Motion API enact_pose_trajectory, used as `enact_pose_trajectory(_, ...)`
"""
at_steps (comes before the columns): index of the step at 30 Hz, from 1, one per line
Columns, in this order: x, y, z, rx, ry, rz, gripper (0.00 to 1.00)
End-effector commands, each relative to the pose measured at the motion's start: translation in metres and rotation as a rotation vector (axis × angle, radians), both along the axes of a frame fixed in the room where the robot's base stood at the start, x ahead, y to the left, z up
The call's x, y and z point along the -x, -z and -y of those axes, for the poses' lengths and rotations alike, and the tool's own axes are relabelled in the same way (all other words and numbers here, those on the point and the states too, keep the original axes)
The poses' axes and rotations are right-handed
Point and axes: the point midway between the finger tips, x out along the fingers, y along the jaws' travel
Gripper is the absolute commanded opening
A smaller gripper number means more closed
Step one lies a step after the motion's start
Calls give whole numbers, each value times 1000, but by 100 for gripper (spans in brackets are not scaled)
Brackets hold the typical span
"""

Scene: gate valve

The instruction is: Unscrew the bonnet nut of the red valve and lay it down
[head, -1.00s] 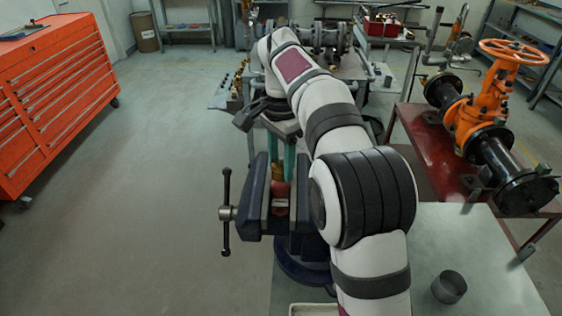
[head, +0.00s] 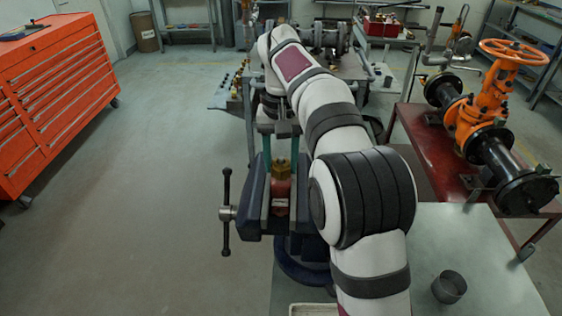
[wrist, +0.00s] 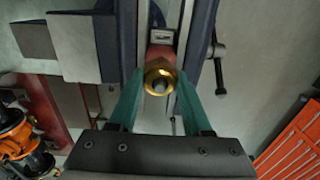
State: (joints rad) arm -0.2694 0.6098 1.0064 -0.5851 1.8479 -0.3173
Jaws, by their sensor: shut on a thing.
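The red valve (head: 281,188) is clamped upright between the jaws of the blue vise (head: 253,200). Its brass bonnet nut (head: 281,168) is at its top, and I see no gap between them. In the wrist view the nut (wrist: 159,78) has a grey stem end in its middle, with part of the red body (wrist: 160,56) behind it. My gripper (wrist: 160,80) has its two teal fingers on either side of the nut, shut on it. In the head view my gripper (head: 281,160) is at the nut, its fingertips partly hidden.
The vise handle (head: 226,212) sticks out left. A grey bench top (head: 480,255) with a small dark cup (head: 449,287) is at the right front. An orange valve (head: 485,110) on a red stand is at the right. An orange tool chest (head: 55,100) stands at the left.

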Motion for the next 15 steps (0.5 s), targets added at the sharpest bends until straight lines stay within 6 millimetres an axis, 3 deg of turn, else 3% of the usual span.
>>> enact_pose_trajectory(15,0,-22,0,0,3,1,0)
